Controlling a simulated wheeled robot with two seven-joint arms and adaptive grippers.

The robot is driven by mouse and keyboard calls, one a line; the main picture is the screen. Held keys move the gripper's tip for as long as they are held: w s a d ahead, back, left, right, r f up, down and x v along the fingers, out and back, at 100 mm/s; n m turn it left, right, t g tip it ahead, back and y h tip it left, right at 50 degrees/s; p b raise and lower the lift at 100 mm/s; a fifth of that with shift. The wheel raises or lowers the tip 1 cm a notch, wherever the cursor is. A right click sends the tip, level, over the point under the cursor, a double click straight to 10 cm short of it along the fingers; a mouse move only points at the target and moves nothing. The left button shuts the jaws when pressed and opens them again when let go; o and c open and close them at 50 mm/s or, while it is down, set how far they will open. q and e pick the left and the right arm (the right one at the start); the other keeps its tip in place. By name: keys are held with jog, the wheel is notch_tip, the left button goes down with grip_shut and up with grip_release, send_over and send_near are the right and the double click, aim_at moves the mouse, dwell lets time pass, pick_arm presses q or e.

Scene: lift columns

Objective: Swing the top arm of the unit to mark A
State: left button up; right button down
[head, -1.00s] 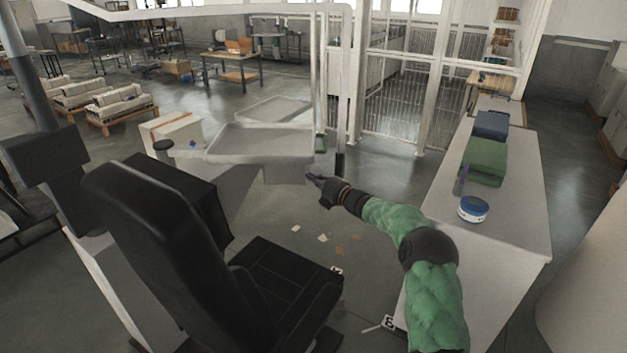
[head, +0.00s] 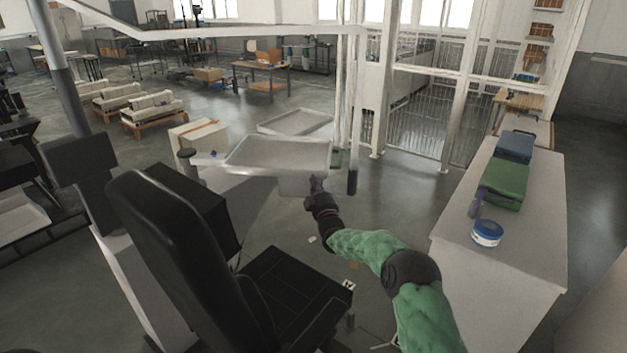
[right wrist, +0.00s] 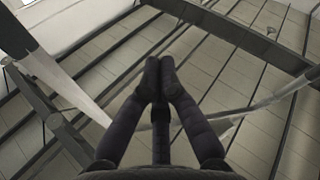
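The unit's top arm (head: 215,33) is a long pale bar running across the head view from the post (head: 58,70) at the left. At its right end a pale rod hangs down, with a dark lower end (head: 352,182). My right gripper (head: 316,182) points upward just left of that dark end, in front of the tray's right corner, apart from the rod in the picture. In the right wrist view its fingertips (right wrist: 159,75) are together with nothing visible between them. Mark A cannot be made out; a small label (head: 348,285) by the seat is unreadable. My left gripper is out of view.
A pale tray (head: 280,152) on a lower arm lies beside my right gripper. A black chair (head: 180,250) fills the front left. A white counter (head: 530,220) with green and blue cases stands at right. Open floor (head: 395,195) lies between the rod and the counter.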

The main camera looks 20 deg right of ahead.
jog(key=s+a+f+m+g+h+p, duration=0.2)
jog(key=a+f+m+g+h, duration=0.4)
jog(key=m, duration=0.5)
jog(key=w+d+t+b, duration=0.1)
jog(key=w+d+b, duration=0.1)
jog(key=w+d, duration=0.7)
jog(key=w, duration=0.3)
jog(key=shift+f+h, duration=0.3)
jog(key=shift+d, duration=0.1)
jog(key=shift+d, duration=0.15)
